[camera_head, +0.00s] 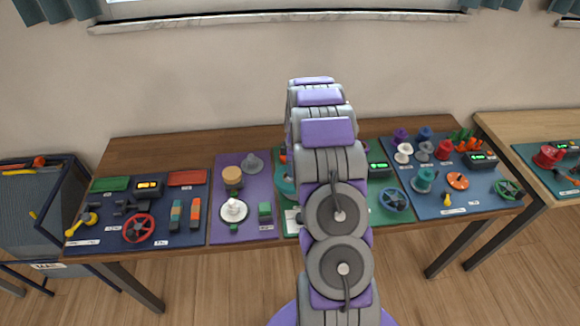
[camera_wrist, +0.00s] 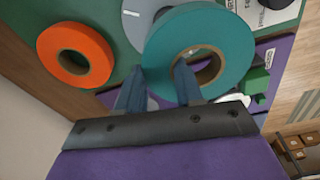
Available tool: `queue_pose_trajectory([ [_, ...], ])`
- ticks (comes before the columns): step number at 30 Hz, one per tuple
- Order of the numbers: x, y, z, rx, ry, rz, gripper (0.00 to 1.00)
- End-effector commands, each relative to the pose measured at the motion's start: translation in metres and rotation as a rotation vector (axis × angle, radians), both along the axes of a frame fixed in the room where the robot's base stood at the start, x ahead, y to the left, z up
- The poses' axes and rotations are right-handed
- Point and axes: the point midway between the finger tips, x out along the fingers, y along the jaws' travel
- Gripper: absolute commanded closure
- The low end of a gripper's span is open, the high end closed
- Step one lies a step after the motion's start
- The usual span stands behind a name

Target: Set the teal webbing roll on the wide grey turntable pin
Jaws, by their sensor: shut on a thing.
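The teal webbing roll (camera_wrist: 222,38) is a thick ring with a tan core. My gripper (camera_wrist: 158,78) is shut on its ring wall, with one finger in the core hole and the other outside. In the head view a teal edge (camera_head: 285,186) shows left of my arm, which hides the gripper. A grey disc (camera_wrist: 133,22) lies partly behind the roll on the green mat; I cannot tell if it is the turntable pin. An orange roll (camera_wrist: 76,55) lies on the green mat, apart from the teal roll.
The purple mat (camera_head: 221,176) holds a white round stand with a pin (camera_head: 233,210), a grey cone-shaped piece (camera_head: 252,163), a tan-topped spool (camera_head: 233,176) and a green block (camera_head: 265,212). A blue mat (camera_head: 412,200) at right is crowded with several spools.

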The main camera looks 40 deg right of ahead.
Motion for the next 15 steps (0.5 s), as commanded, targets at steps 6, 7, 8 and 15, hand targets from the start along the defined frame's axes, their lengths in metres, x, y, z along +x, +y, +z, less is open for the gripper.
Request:
queue_pose_trajectory([
  [6,0.0,-0.005,-0.001,0.004,0.0,-0.002,0.97],
  [7,0.0,-0.004,-0.001,0.002,-0.001,-0.002,0.97],
  [8,-0.001,-0.002,-0.001,0.002,0.0,-0.002,0.97],
  [15,-0.002,0.009,0.0,-0.009,0.001,-0.001,0.97],
])
